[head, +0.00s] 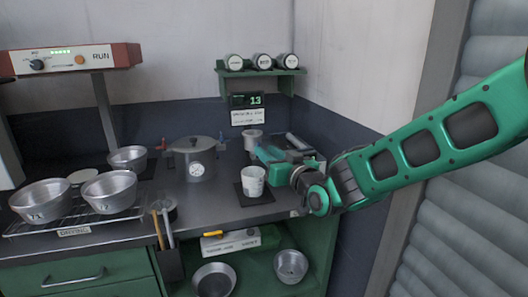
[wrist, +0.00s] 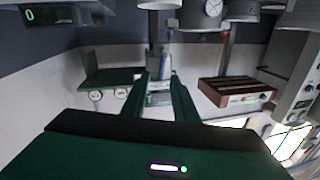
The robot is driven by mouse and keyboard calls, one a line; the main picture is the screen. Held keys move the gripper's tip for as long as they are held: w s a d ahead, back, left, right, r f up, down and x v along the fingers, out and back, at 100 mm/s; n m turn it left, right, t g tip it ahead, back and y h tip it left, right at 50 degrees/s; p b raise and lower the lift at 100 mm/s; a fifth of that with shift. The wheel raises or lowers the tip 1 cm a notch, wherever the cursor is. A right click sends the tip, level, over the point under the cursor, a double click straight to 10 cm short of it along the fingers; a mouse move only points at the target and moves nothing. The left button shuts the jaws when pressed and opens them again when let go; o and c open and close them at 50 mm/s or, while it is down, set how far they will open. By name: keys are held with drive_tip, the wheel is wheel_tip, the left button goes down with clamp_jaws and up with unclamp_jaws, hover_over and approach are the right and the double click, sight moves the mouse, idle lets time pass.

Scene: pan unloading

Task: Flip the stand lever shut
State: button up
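My gripper (head: 262,153) is over the right part of the counter, level with the small cups. In the wrist view its two green fingers (wrist: 164,82) stand apart with a gap between them. A small light-blue lever-like piece (wrist: 165,62) shows in line with this gap; I cannot tell whether it is touched.
A white cup (head: 253,183) stands on a dark mat just below my gripper, and a small metal cup (head: 253,134) behind it. Metal pans (head: 108,194) sit on a rack at left. A wall shelf (head: 262,72) with canisters hangs above.

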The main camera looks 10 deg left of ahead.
drive_tip(key=shift+x, duration=1.5)
clamp_jaws()
drive_tip(key=shift+a+n, duration=0.1)
drive_tip(key=shift+n, duration=0.2)
drive_tip(key=n, duration=0.1)
drive_tip(key=a+n, duration=0.1)
drive_tip(key=n, duration=0.1)
drive_tip(key=shift+s+r+g+h, duration=0.1)
drive_tip(key=shift+s+g+h, duration=0.15)
drive_tip(key=shift+g+h, duration=0.05)
drive_tip(key=shift+s+a+f+n+h, duration=0.15)
drive_tip(key=shift+a+n+h, duration=0.1)
drive_tip(key=shift+n, duration=0.6)
drive_tip(key=shift+s+a+f+n+h, duration=0.15)
drive_tip(key=shift+a+n, duration=0.1)
drive_tip(key=shift+n, duration=0.6)
drive_tip(key=shift+r, duration=0.1)
